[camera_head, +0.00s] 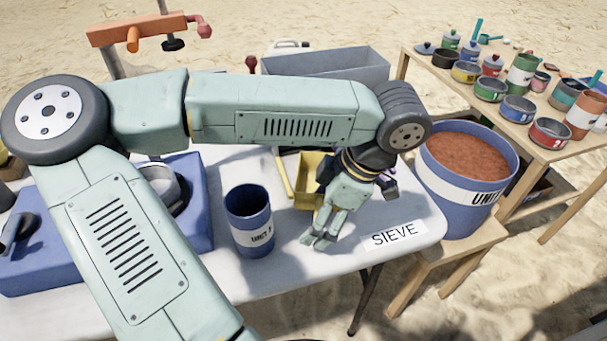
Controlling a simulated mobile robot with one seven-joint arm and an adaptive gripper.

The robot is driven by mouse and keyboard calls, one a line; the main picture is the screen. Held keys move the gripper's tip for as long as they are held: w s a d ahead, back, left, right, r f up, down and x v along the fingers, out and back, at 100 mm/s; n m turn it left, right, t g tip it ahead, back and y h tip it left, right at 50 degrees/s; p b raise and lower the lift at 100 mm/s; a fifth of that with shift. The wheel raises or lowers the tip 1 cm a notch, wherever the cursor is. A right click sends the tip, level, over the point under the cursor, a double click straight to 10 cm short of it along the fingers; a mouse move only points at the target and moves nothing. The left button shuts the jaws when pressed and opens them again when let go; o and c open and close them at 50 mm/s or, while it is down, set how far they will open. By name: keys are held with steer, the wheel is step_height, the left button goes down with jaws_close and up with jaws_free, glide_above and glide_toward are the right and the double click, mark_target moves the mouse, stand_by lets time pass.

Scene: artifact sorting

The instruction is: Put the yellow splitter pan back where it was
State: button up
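The yellow splitter pan (304,196) shows on the white table, just behind and left of my gripper. Its right part is hidden behind my wrist. My gripper (315,241) points down toward the front of the table, between the pan and the SIEVE label. Its fingertips are small and close together, and I see nothing between them. I cannot tell how far apart they are, or whether any part of the gripper touches the pan.
A blue cup (250,222) marked UNIT stands left of my gripper. A blue device (110,245) fills the table's left side. A grey bin (340,66) stands behind. A large blue bucket of reddish soil (452,205) stands right. The SIEVE label (394,234) lies near the table's right corner.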

mark_target(299, 191)
steer(key=w+a, duration=0.1)
steer(key=w, duration=0.1)
steer(key=w+p, duration=0.1)
steer(key=w, duration=0.2)
steer(key=w+a+p, duration=0.1)
steer(key=w, duration=0.2)
steer(key=shift+w+a+r, duration=0.1)
steer(key=shift+w+a, duration=0.1)
steer(key=shift+a, duration=0.15)
steer(key=shift+f+p, duration=0.3)
steer(key=shift+f, duration=0.05)
steer(key=shift+f, duration=0.1)
steer(key=shift+f+b, duration=0.35)
steer(key=shift+b, duration=0.2)
steer(key=shift+f, duration=0.2)
steer(key=o, duration=1.3)
steer(key=shift+r, duration=0.1)
steer(key=shift+r, duration=0.1)
